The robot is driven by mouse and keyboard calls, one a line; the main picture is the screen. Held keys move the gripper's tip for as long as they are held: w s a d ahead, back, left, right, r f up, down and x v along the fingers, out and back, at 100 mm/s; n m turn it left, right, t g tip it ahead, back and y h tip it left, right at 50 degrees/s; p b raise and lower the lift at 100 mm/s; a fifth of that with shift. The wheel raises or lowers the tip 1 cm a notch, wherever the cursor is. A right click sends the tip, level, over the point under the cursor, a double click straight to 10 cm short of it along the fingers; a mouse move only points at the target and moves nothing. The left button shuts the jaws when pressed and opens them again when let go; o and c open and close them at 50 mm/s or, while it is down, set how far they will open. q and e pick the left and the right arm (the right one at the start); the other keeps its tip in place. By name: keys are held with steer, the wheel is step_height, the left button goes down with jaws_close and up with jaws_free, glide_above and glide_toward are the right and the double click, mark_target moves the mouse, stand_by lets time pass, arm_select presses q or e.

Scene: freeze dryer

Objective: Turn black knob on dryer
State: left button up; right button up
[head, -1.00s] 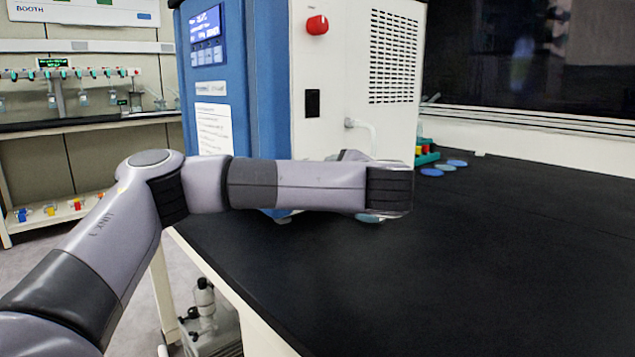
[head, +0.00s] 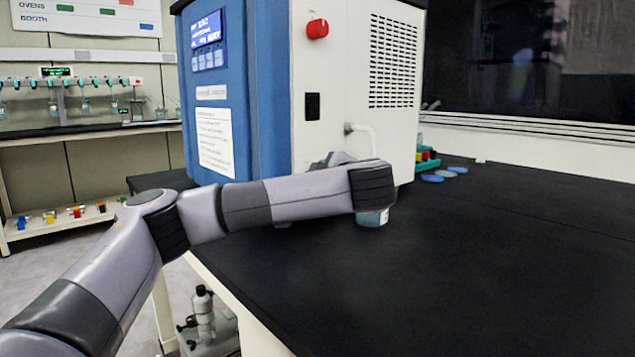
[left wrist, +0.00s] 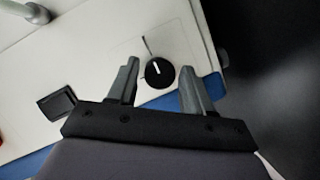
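The black knob (left wrist: 159,72) is round with a white pointer line and sits on the white panel of the dryer. In the left wrist view my left gripper (left wrist: 160,75) is open, with one finger on each side of the knob and visible gaps to both. Whether the fingertips reach the knob's depth I cannot tell. In the head view my left arm hides the knob and the gripper. The dryer (head: 340,80) is a blue and white box on the black bench. My right gripper is not in view.
A red knob (head: 317,28) and a black switch (head: 312,106) are on the dryer's white side. Blue discs (head: 445,174) lie on the black bench (head: 480,260), whose front part is clear.

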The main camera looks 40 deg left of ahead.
arm_select(q)
steer(key=c, duration=0.7)
steer(key=n+b, duration=0.1)
steer(key=b, duration=0.2)
steer(key=f+n+b, duration=0.1)
steer(key=b, duration=0.2)
steer(key=shift+n+t+y, duration=0.3)
steer(key=shift+t+y, duration=0.1)
steer(key=n+y+b, duration=0.1)
steer(key=n+y, duration=0.1)
steer(key=n, duration=0.3)
steer(key=n+y, duration=0.1)
steer(key=n, duration=0.4)
steer(key=n+y+b, duration=0.1)
steer(key=n+y, duration=0.1)
steer(key=n, duration=0.3)
steer(key=shift+w+n+g+y+b, duration=0.1)
steer(key=shift+n+g+y+b, duration=0.2)
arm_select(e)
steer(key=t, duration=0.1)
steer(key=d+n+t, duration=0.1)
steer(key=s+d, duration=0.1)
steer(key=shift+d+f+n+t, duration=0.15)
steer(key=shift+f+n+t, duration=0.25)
